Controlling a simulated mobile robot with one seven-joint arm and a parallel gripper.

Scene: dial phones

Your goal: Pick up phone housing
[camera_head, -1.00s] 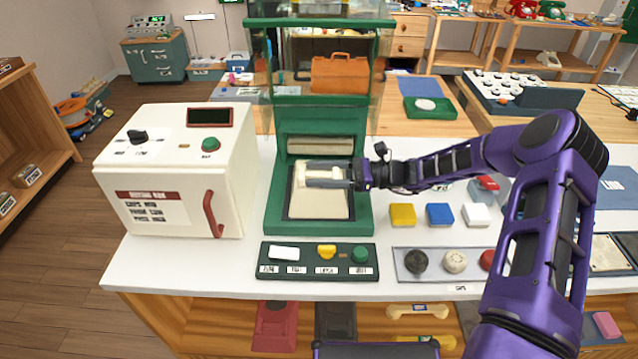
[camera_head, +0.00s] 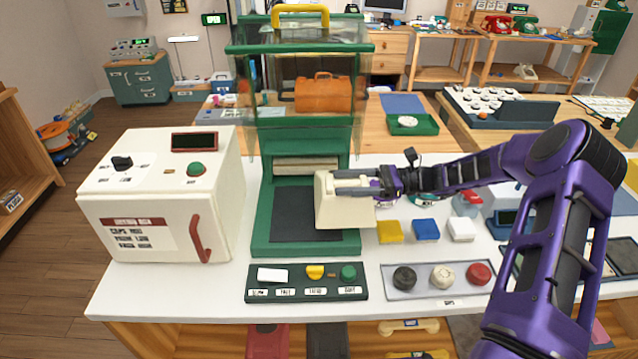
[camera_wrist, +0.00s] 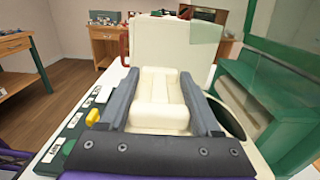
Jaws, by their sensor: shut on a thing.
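The cream phone housing (camera_head: 343,207) is held off the surface in front of the green press (camera_head: 258,236), over the right part of its dark bed. My gripper (camera_head: 345,183) reaches in from the right and is shut on the housing near its top. In the wrist view the cream housing (camera_wrist: 160,97) lies between the two grey fingers of my gripper (camera_wrist: 163,100). The housing hides part of the press bed and its right edge. Whether its lower edge clears the press frame is hard to tell.
A white cabinet with a red handle (camera_head: 201,236) stands left of the press. A button panel (camera_head: 307,283) and a tray of round caps (camera_head: 440,281) lie in front. Yellow, blue and white blocks (camera_head: 426,230) sit to the right.

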